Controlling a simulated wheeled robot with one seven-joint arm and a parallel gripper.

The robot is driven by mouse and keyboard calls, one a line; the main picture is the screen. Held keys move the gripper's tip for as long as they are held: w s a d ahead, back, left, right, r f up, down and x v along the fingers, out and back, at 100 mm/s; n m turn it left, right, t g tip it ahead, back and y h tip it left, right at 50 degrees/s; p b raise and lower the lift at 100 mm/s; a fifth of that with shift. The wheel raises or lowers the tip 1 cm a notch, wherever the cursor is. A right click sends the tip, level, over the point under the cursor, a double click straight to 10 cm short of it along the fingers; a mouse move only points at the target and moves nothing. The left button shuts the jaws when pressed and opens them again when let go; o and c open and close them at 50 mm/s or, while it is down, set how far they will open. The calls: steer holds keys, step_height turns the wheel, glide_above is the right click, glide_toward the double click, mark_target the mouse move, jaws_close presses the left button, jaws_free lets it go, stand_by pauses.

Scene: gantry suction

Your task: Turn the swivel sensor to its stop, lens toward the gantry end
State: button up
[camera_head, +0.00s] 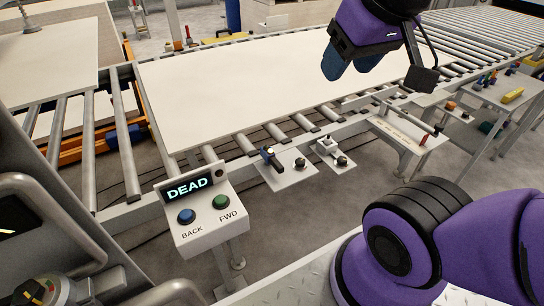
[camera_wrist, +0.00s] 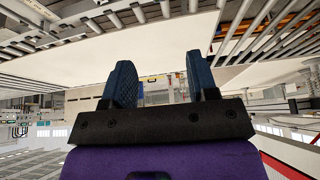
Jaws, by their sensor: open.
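On a small bracket plate (camera_head: 287,175) at the near side of the roller conveyor stands a dark device with a blue end (camera_head: 268,154), which looks like the swivel sensor. Its lens and exact facing are too small to tell. A second bracket to its right holds a pale block (camera_head: 326,145) with a black knob; I cannot rule out that this is the sensor. My gripper (camera_head: 350,67) is open and empty, above the large pale board, up and right of both brackets. The wrist view shows its two blue fingers (camera_wrist: 162,82) apart with nothing between them; neither bracket device is recognisable there.
A control box (camera_head: 204,213) reading "DEAD", with blue BACK and green FWD buttons, stands at the conveyor's near corner. A large pale board (camera_head: 230,85) lies on the rollers. A side table (camera_head: 500,95) with small items is at right. Grey floor shows below the brackets.

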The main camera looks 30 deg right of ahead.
steer(key=w+f+g, duration=0.1)
steer(key=w+f, duration=0.3)
steer(key=w, duration=0.6)
steer(key=g, duration=0.4)
glide_above(277, 163)
step_height(277, 163, down, 30)
step_height(277, 163, down, 12)
steer(key=shift+r, duration=0.25)
jaws_close()
